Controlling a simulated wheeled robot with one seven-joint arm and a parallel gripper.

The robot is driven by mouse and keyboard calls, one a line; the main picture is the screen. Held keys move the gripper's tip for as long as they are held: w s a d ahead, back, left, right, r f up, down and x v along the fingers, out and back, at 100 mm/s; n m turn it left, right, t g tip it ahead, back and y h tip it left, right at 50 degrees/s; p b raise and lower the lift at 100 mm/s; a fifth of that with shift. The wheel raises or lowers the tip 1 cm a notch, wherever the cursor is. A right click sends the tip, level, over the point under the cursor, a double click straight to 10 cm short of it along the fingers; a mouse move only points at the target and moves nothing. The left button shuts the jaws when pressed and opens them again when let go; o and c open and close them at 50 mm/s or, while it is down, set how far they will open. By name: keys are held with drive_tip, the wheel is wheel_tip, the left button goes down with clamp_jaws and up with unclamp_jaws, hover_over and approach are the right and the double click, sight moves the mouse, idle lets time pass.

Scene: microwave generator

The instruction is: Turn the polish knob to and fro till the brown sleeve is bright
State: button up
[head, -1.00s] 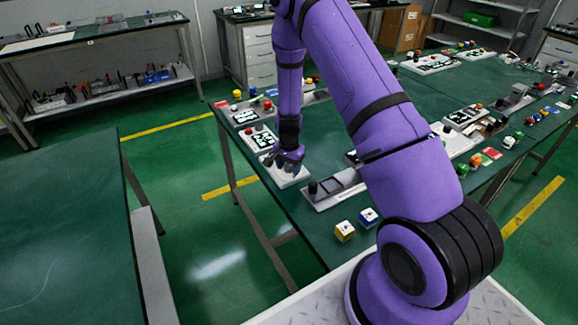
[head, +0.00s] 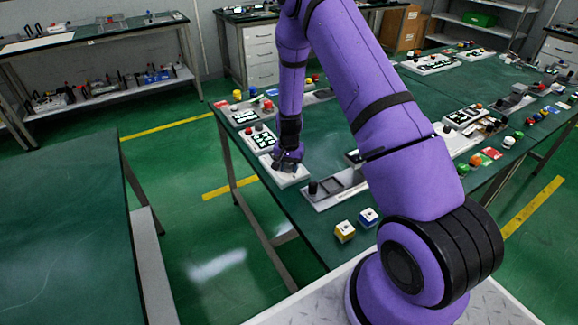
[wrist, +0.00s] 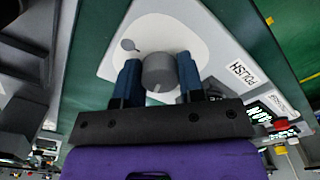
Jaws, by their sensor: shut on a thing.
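The polish knob (wrist: 159,72) is a grey round knob with a pale line on its face, on a white panel (wrist: 112,68) marked POLISH. In the wrist view my gripper (wrist: 159,76) has one finger on each side of the knob and is shut on it. In the head view my gripper (head: 287,164) is down over the white panel (head: 284,178) at the near left edge of the table, and hides the knob there. A small grey disc with a thin stem shows on the panel beside the knob. I cannot make out a brown sleeve.
More panels with dark displays (head: 259,140) stand behind on the green table (head: 330,130). A grey tray unit (head: 333,188) is close on the right. Two small cubes, yellow-sided (head: 344,231) and blue-sided (head: 369,217), lie near the front edge.

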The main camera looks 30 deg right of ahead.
drive_tip(key=shift+n, duration=1.2)
drive_tip(key=shift+n, duration=0.8)
drive_tip(key=n, duration=0.4)
drive_tip(key=m, duration=0.5)
drive_tip(key=shift+m, duration=0.4)
